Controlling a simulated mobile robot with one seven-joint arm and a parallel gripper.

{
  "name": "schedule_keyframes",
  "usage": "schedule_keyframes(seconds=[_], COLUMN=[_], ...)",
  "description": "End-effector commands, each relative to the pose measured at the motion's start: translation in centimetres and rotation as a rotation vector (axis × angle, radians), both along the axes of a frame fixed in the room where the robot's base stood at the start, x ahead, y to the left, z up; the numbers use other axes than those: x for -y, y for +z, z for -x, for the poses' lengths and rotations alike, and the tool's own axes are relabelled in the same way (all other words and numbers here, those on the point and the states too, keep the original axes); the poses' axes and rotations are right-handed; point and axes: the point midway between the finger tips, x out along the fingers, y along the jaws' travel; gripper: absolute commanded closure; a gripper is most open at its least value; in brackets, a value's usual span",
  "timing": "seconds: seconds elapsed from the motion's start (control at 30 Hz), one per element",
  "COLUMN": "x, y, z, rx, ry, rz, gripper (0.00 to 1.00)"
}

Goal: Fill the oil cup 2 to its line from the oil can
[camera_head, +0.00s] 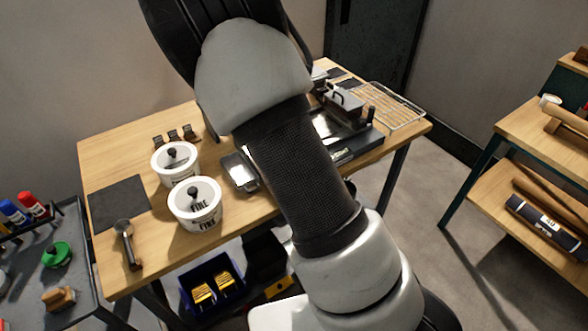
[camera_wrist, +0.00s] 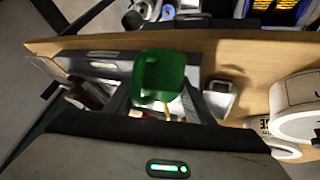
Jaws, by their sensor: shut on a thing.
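A green can (camera_wrist: 160,72), probably the oil can, is between the fingers of my gripper (camera_wrist: 162,104) in the wrist view. A thin yellowish spout (camera_wrist: 167,112) shows below it. My gripper is shut on it, over the bench near a dark machine (camera_wrist: 100,68). In the head view my own arm hides the gripper and can. The machine (camera_head: 345,110) is partly behind my arm there. I cannot make out oil cup 2 or its line in either view.
A wire rack (camera_head: 388,104) lies at the right end.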

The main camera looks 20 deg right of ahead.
Motion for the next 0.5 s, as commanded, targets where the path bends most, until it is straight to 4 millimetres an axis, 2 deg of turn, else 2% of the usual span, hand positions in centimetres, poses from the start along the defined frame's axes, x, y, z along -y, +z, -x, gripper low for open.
schedule_keyframes(seconds=[0.03, 0.5], x=[-0.01, 0.03], y=[0.56, 1.48], z=[-0.1, -0.08], rx=[-0.009, -0.113], ry=[0.001, -0.001], rz=[0.004, 0.037], gripper=[0.71, 0.71])
